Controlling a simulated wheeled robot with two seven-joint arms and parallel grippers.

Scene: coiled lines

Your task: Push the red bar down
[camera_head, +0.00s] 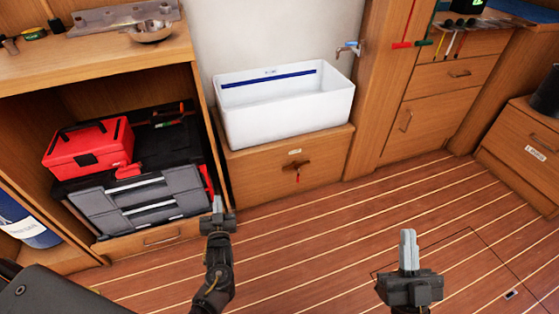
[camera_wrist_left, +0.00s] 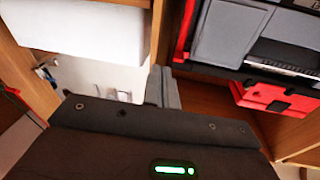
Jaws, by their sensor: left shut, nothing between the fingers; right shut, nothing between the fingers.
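A short red bar (camera_head: 402,45) is at the lower end of a thin red line on the wooden panel right of the white basin, in the head view. A similar green bar (camera_head: 423,43) is just right of it. My left gripper (camera_head: 217,203) is shut and empty, low in front of the cabinet, far left of and below the red bar. Its grey fingers also show in the left wrist view (camera_wrist_left: 165,88). My right gripper (camera_head: 408,245) is shut and empty, pointing up in the picture, well below the red bar and apart from it.
A white basin (camera_head: 290,113) stands on a wooden cabinet, with a blue-handled tap (camera_head: 348,48) beside it. A red toolbox (camera_head: 90,148) and a grey case (camera_head: 140,200) are in the left shelf. Wooden drawers (camera_head: 455,75) stand right of the panel. The plank floor (camera_head: 330,220) is clear.

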